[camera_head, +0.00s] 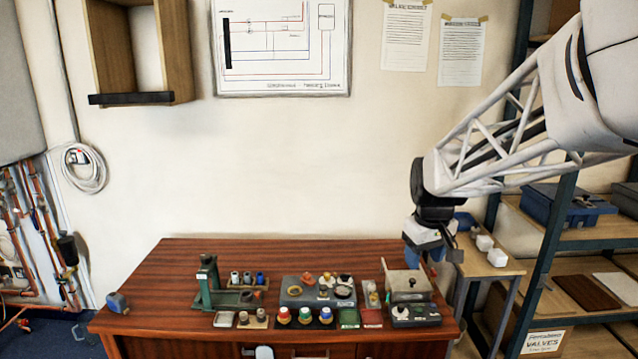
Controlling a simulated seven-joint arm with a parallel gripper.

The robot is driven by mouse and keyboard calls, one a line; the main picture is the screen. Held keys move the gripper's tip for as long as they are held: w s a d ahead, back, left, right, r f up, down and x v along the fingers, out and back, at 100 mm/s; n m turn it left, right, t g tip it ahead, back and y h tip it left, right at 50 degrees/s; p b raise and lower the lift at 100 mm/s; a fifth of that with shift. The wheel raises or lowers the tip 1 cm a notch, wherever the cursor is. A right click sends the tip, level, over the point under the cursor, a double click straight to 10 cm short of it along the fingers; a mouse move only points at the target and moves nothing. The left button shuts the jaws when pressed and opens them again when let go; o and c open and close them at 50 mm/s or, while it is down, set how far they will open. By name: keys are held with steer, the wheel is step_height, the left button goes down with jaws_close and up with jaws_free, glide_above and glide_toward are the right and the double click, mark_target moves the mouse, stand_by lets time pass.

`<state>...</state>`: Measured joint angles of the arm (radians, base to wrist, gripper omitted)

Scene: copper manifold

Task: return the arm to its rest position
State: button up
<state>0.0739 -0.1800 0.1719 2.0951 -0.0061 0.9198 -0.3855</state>
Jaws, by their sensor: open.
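My arm comes in from the upper right, with its white lattice link slanting down to the left. My gripper (432,250) hangs below the black wrist, over the right end of the wooden table (215,256). Its jaws are open. Something blue shows near the fingers, and I cannot tell whether it is behind them or part of the gripper. The gripper is close to the grey box (408,281) at the table's right side; I cannot tell the gap.
A green stand (208,285), a manifold block (318,291) and several coloured caps crowd the table's front. Right of the gripper are a small side table with white blocks (497,257) and a shelf rack (545,265). The table's back strip is clear.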

steer(key=s+a+m, duration=0.2)
steer(key=s, duration=1.2)
steer(key=s+a+f+m+t, duration=0.1)
steer(key=s+a, duration=0.1)
steer(key=s, duration=1.2)
steer(key=shift+f+m, duration=0.25)
steer(key=shift+m, duration=0.15)
steer(key=shift+c, duration=0.2)
